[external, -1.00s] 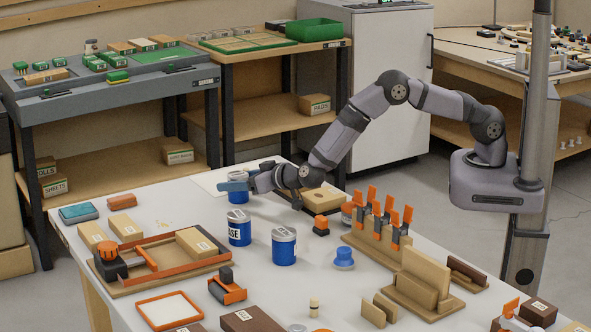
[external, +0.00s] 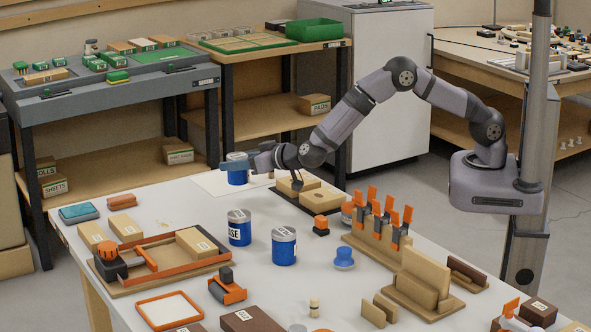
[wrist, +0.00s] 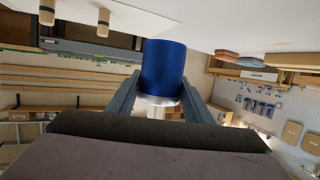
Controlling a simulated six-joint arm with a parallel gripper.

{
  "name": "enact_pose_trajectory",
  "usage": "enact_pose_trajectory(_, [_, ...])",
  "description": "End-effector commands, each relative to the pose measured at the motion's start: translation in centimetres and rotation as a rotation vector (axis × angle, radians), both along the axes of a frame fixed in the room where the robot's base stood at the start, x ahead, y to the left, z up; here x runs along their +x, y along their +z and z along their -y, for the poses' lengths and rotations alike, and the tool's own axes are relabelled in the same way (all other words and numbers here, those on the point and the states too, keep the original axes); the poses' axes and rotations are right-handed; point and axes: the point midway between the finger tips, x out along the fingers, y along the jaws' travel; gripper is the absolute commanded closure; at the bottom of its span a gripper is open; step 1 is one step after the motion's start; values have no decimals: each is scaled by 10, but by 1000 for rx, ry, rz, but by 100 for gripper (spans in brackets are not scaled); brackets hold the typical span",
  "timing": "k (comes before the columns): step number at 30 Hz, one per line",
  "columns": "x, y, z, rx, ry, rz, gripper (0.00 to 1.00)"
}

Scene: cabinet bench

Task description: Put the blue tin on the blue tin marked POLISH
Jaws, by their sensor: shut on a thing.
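My gripper (external: 240,166) is shut on a blue tin (external: 237,176) with a pale lid and holds it upright above the far left part of the white bench. In the wrist view the blue tin (wrist: 163,65) sits between both fingers. Two more blue tins stand upright on the bench, nearer the camera. The left standing tin (external: 239,231) has a white label, of which "SSE" shows. The right standing tin (external: 284,249) has a small label on its lid; its side shows plain blue. I cannot read POLISH on either.
An orange-framed tray (external: 165,262) lies left of the standing tins. An orange block (external: 321,223), a blue knob (external: 344,257) and a rack of orange-handled clamps (external: 375,240) stand to their right. A dark board with wooden blocks (external: 318,199) lies near my wrist.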

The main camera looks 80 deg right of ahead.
Motion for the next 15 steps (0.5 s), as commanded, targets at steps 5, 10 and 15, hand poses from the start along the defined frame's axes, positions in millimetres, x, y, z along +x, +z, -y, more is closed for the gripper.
enact_pose_trajectory(5, [0,29,0,1,0,4,83])
enact_pose_trajectory(10, [0,43,0,0,0,2,83])
enact_pose_trajectory(15, [0,46,0,-1,0,1,83])
